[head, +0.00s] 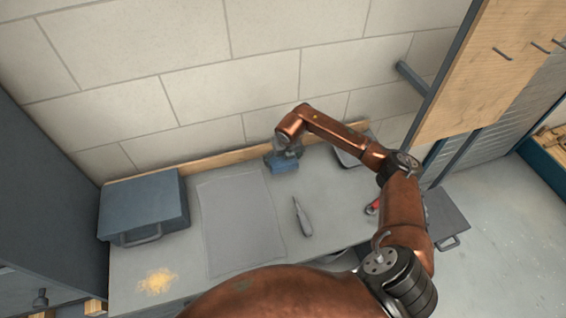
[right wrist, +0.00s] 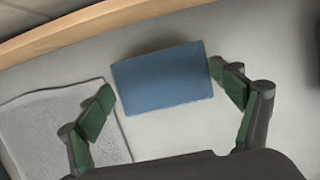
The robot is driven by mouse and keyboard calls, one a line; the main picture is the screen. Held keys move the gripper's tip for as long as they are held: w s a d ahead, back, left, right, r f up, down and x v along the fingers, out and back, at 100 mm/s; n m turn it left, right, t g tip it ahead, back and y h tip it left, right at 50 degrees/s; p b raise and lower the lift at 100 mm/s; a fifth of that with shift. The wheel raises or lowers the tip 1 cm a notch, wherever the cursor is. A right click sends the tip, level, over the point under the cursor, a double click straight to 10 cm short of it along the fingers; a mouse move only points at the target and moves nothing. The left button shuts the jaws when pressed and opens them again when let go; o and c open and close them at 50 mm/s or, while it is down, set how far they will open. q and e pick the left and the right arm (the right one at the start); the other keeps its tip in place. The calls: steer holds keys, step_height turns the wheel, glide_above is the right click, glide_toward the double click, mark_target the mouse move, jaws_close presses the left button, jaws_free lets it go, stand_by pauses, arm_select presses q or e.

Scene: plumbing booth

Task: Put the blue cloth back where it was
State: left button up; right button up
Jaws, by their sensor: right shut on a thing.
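The blue cloth (head: 284,164) is a folded, flat-sided block at the back of the grey worktop, close to the wooden strip along the wall. My right gripper (head: 287,150) is over it and shut on it. In the right wrist view the cloth (right wrist: 165,80) lies between the two green finger pads of the gripper (right wrist: 165,95), slightly tilted in the picture. I cannot tell whether its underside touches the worktop. My left gripper is not in view.
A grey-blue toolbox (head: 145,203) stands at the worktop's left. A pale grey mat (head: 240,222) lies right of it, left of the cloth. A grey-handled tool (head: 302,217), a red-handled item (head: 373,207) and a dark tray (head: 348,158) lie to the right. Yellowish crumbs (head: 157,281) are at front left.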

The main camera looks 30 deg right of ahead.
steer(key=shift+f, duration=1.05)
steer(key=o, duration=1)
steer(key=shift+f, duration=0.15)
steer(key=d+b+v, duration=0.1)
steer(key=v, duration=1.1)
steer(key=shift+a, duration=0.45)
